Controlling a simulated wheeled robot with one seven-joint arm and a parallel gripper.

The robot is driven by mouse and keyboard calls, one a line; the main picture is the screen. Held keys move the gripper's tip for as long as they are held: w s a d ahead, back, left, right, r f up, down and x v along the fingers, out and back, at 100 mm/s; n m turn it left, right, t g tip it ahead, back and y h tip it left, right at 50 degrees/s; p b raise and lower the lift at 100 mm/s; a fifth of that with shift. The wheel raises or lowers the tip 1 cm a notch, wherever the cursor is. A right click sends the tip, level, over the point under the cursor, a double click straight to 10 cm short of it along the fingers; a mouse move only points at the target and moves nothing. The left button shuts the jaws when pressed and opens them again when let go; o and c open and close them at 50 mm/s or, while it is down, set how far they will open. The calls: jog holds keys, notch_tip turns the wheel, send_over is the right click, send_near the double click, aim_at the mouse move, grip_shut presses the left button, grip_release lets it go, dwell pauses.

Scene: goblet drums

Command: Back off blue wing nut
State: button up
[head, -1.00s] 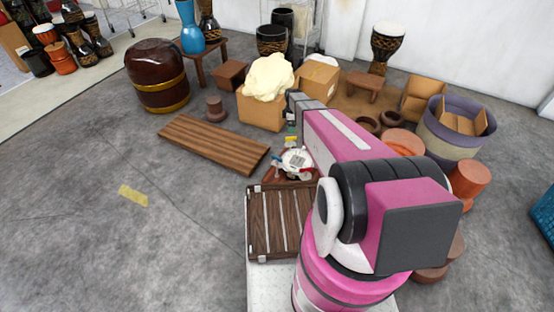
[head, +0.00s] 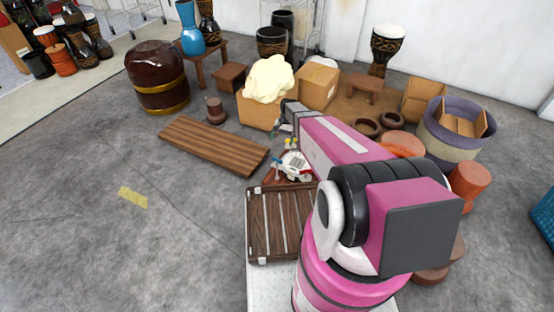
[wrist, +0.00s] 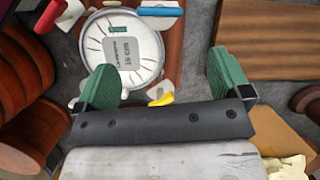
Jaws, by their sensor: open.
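The blue wing nut (wrist: 160,11) is a long blue bar at the top of the wrist view, by the upper rim of a round white dial (wrist: 122,48) with "15 cm" printed on it. A red wing nut (wrist: 50,18) is at upper left, and a yellow one (wrist: 161,100) is below the dial. My gripper (wrist: 160,70) is open, with green fingers spread left and right. The blue nut lies beyond the fingertips, not between them. In the head view the dial (head: 294,164) shows small beside my pink arm, which hides part of the area.
A dark slatted wooden crate (head: 280,222) stands in front of the dial. A brown plank platform (head: 212,145) lies to the left. Cardboard boxes (head: 319,88) and a cream lumpy mass (head: 268,79) are behind. Grey floor at left is open.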

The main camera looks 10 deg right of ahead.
aim_at(277, 158)
jog(key=s+a+f, duration=0.1)
jog(key=f, duration=0.2)
jog(key=s+a+f+m, duration=0.1)
jog(key=s+f, duration=0.1)
jog(key=f, duration=0.1)
jog(key=s+a+f+m, duration=0.1)
jog(key=f, duration=0.3)
jog(key=shift+s, duration=0.15)
jog(key=c, duration=0.9)
